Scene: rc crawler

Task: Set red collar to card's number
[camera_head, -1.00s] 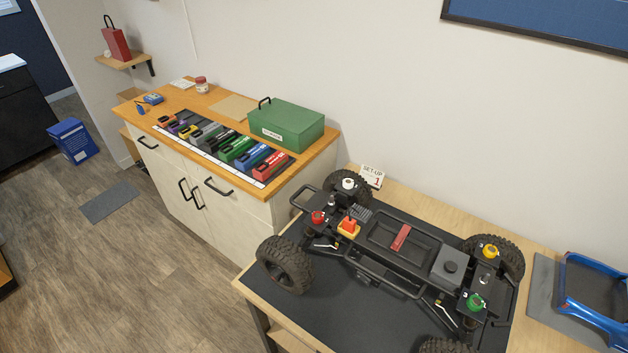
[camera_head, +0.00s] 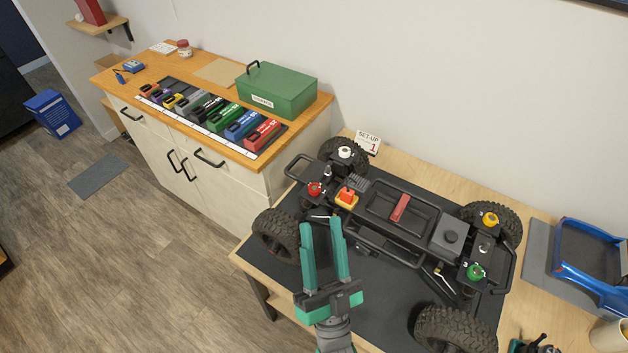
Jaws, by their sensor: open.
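The RC crawler (camera_head: 375,220) stands on a black mat on the wooden bench, without its body shell. The red collar (camera_head: 314,189) sits at the chassis's front left corner, near the left front wheel; its markings are too small to read. A white collar (camera_head: 345,153), a yellow collar (camera_head: 490,219) and a green collar (camera_head: 475,271) sit at the other corners. The set-up card (camera_head: 368,143) stands behind the crawler and shows a red 1. My gripper (camera_head: 322,222) is open and empty, in front of the crawler, fingers pointing toward the red collar, apart from it in the picture.
An orange-red switch (camera_head: 347,197) sits just right of the red collar. The left front tire (camera_head: 275,236) is left of my gripper. A cabinet with a green box (camera_head: 278,92) stands at back left. A blue shell (camera_head: 588,262) lies at right.

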